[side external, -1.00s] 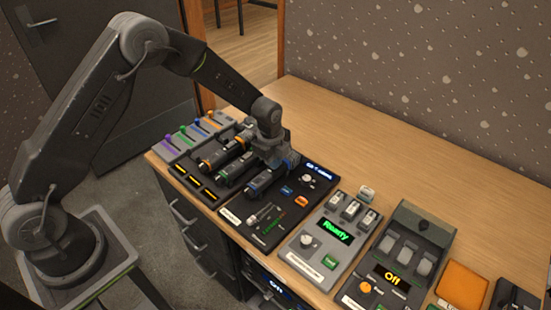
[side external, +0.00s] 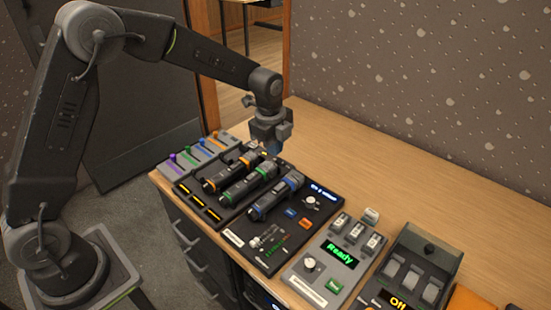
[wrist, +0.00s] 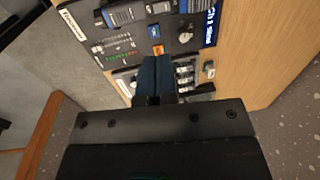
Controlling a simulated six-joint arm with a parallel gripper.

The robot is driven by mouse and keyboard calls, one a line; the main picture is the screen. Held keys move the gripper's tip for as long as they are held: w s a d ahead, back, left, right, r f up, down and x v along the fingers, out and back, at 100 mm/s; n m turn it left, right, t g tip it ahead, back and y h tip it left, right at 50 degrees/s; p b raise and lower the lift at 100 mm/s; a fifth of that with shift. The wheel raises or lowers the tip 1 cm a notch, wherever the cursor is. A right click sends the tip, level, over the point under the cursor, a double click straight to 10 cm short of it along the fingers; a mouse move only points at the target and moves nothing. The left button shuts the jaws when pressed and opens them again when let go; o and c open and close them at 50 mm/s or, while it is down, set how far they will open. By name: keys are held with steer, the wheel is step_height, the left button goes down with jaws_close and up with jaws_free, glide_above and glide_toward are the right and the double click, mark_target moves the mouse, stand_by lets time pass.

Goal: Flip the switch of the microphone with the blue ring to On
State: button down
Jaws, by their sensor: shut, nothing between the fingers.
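The microphone with the blue ring (side external: 275,197) lies on a black panel (side external: 319,217), the rightmost of three microphones in the side view. The blue ring is near its upper end. Its switch is too small to read. The green-ring microphone (side external: 248,185) and the orange-ring microphone (side external: 223,175) lie to its left. My gripper (side external: 274,150) is shut and empty, raised above the upper ends of the microphones and touching none of them. Its dark blue fingers (wrist: 153,76) show in the wrist view, with part of a microphone (wrist: 128,13) at the top edge.
A fader board (side external: 195,153) with coloured knobs is at the left. To the right stand a grey box with a "Ready" display (side external: 340,254) and a dark box with an "Off" display (side external: 397,303). The table behind is bare.

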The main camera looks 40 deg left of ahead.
mark_target(282, 184)
steer(key=shift+r, duration=0.35)
steer(key=shift+w, duration=0.6)
steer(key=f, duration=0.4)
steer(key=w+f, duration=0.1)
steer(key=f, duration=0.8)
steer(key=shift+w+f, duration=0.35)
steer(key=shift+f, duration=0.05)
